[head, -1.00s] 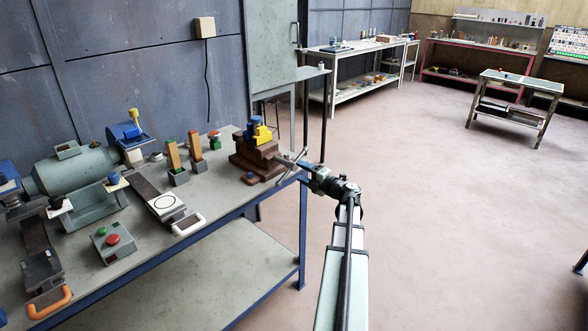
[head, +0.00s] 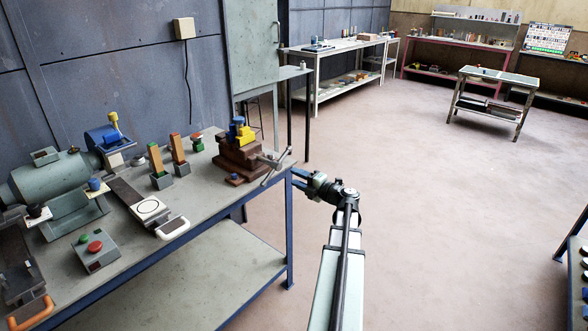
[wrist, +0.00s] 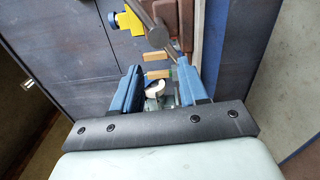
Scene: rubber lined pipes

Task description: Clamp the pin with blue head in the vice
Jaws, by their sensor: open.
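The brown stepped vice (head: 238,158) stands at the right end of the workbench. A yellow block (head: 244,136) sits on its top, with a blue piece (head: 238,122) beside it; I cannot tell whether this is the pin's head. The vice's grey crossbar handle (head: 274,164) sticks out to the right. My gripper (head: 296,178) is open and empty, just right of and below the handle, apart from it. In the wrist view, its two blue fingers (wrist: 158,78) are spread, with the grey handle (wrist: 152,28) and brown vice (wrist: 180,20) beyond.
The workbench (head: 195,215) also holds two orange-brown posts (head: 178,150), a button box (head: 94,250), a grey machine (head: 55,185) and a white-handled plate (head: 150,207).

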